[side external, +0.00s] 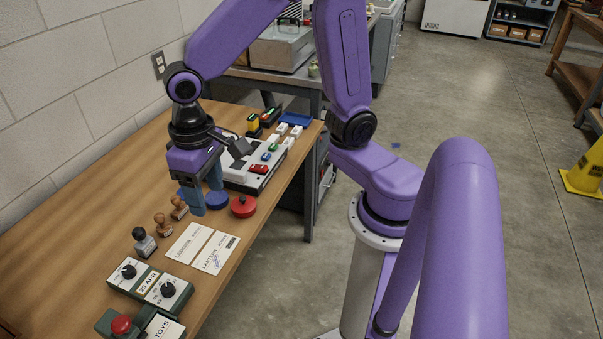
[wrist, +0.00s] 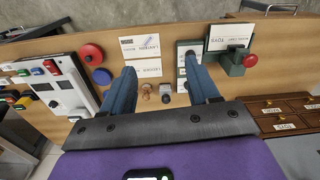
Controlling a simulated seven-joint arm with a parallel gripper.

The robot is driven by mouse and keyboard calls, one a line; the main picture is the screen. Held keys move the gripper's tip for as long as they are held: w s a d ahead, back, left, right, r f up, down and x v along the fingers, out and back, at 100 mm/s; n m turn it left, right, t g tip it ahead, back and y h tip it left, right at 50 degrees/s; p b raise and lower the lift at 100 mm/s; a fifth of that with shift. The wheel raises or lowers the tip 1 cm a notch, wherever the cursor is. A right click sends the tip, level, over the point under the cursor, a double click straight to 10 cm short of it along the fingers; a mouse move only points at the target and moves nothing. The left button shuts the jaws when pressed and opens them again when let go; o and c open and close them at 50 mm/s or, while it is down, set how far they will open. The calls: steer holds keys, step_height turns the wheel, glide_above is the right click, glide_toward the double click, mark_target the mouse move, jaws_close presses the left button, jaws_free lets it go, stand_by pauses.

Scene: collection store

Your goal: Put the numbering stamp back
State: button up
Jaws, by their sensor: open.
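Three small stamps stand in a row on the wooden table. The one with a black knob and grey metal body (side external: 144,243) looks like the numbering stamp, though I cannot read any marking on it. Two wooden-handled stamps (side external: 163,225) (side external: 179,207) stand beyond it; the stamps also show between my fingers in the wrist view, the grey one (wrist: 167,98) rightmost. My gripper (side external: 206,198) is open and empty, pointing down above the table near the farther wooden stamp and the blue round pad. Its fingers (wrist: 160,68) are apart in the wrist view too.
A red round pad (side external: 243,207) and paper cards (side external: 214,252) lie near the front edge. A green dial box (side external: 146,285) and a red-knobbed green device (side external: 121,325) stand nearer the camera. A white button panel (side external: 240,172) lies beyond. Drawers (wrist: 290,108) show at right in the wrist view.

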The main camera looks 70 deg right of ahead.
steer(key=s+d+n, duration=0.4)
steer(key=s+n, duration=0.1)
steer(key=s, duration=0.2)
steer(key=s+d+n, duration=0.4)
steer(key=s+n, duration=0.2)
steer(key=s, duration=0.2)
steer(key=shift+d+r, duration=0.3)
steer(key=shift+r, duration=0.15)
